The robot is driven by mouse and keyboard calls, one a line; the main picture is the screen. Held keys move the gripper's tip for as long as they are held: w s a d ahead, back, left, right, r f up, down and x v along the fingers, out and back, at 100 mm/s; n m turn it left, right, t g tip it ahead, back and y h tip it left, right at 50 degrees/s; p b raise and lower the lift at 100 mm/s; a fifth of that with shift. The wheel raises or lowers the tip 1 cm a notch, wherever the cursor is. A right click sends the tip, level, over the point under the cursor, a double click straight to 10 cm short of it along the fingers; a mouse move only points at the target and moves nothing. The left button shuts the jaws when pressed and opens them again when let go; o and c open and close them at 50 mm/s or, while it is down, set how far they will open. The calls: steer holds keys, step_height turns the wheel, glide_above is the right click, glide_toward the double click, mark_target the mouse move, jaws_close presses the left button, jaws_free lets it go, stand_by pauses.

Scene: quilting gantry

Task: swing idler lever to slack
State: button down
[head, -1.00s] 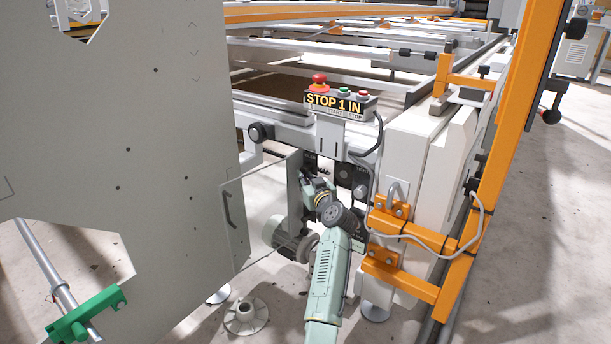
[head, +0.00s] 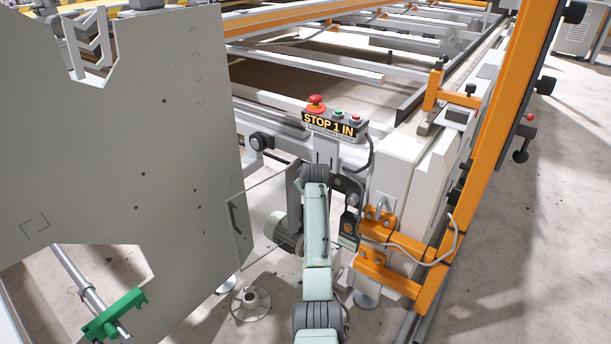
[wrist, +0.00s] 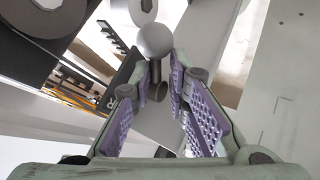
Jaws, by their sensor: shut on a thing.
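The idler lever shows in the wrist view as a pale grey ball knob (wrist: 155,40) on a short dark stem. My gripper (wrist: 153,70) has its purple-padded fingers on either side of the stem, shut on it, with the ball just past the fingertips. The contact itself is partly hidden by the fingers. In the head view my arm covers the gripper and the lever, which are inside the opening at the machine's end.
A clear hinged guard panel (head: 262,222) stands open left of my arm. A control box (head: 335,125) with a red stop button is above. An orange bracket (head: 400,245) with a cable is close on the right. A large grey plate (head: 120,140) fills the left.

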steer(key=shift+w+d+r+g+h+p, duration=0.2)
steer(key=shift+d+r+g+h+p, duration=0.1)
steer(key=shift+d+r+h+p, duration=0.25)
steer(key=shift+n, duration=0.3)
steer(key=c, duration=1.7)
jaws_free()
steer(key=shift+o, duration=0.2)
steer(key=shift+f, duration=0.15)
steer(key=shift+s+a, duration=0.1)
steer(key=v, duration=1.2)
steer(key=shift+a, duration=0.2)
